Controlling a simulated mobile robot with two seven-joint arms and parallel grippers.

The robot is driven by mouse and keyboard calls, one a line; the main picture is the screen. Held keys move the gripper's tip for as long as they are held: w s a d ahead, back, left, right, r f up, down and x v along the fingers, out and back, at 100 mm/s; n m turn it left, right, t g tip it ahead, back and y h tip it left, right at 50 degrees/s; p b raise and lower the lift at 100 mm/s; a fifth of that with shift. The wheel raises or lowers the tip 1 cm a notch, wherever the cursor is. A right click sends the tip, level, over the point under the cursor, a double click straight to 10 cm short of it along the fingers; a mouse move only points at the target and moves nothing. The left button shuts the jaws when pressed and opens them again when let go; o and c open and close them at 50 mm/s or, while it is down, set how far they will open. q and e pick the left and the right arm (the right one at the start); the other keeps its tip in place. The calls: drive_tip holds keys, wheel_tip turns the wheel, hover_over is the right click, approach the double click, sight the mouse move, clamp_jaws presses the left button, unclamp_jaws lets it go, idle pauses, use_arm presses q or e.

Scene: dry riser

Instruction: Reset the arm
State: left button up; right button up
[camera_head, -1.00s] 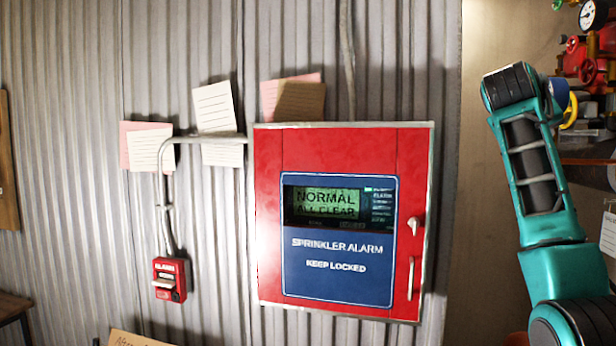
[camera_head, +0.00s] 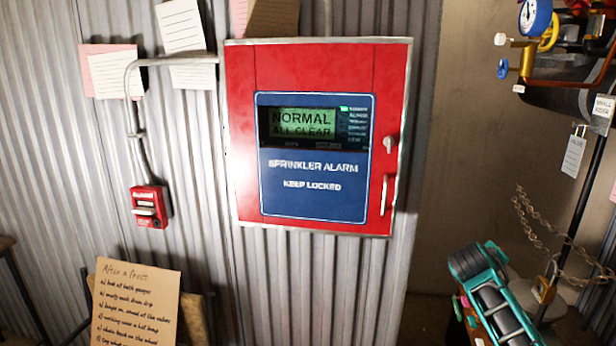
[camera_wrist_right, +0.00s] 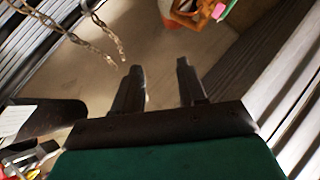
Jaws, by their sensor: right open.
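My right arm (camera_head: 490,290) is teal and black and shows low at the right of the head view, to the right of the red alarm panel. Its gripper tips cannot be made out there. In the right wrist view my right gripper (camera_wrist_right: 162,78) has its two dark fingers apart, with nothing between them and brown floor beyond. My left arm and gripper are not in view. The red sprinkler alarm panel (camera_head: 395,90) is shut on the corrugated wall. Its display (camera_head: 300,124) reads NORMAL ALL CLEAR.
A red pull station (camera_head: 150,207) hangs left of the panel. A handwritten "After a frost" sheet (camera_head: 135,300) stands below it. Pipes with a gauge (camera_head: 533,17), a hanging tag (camera_head: 573,155) and a chain (camera_head: 535,220) are at the right, near my right arm.

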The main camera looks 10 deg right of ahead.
drive_tip(key=w+a+r+t+y, duration=0.8)
drive_tip(key=w+a+r+t, duration=0.1)
drive_tip(key=a+r+t, duration=0.15)
drive_tip(key=s+a+f+n+g+y, duration=0.1)
drive_tip(key=s+a+f+g, duration=0.1)
drive_tip(key=s+a+f, duration=0.55)
drive_tip(key=s+a+f+n+g+y, duration=0.1)
drive_tip(key=s+a+f, duration=0.2)
drive_tip(key=s+f, duration=0.8)
drive_tip(key=s+a+f+g, duration=0.2)
drive_tip(key=s+f, duration=0.4)
drive_tip(key=s, duration=0.3)
drive_tip(key=s+a+f+m+g+y, duration=0.1)
drive_tip(key=s+a+f, duration=0.4)
drive_tip(key=s, duration=0.5)
drive_tip(key=shift+f+g, duration=0.45)
drive_tip(key=shift+f, duration=0.15)
drive_tip(key=shift+s+a, duration=0.1)
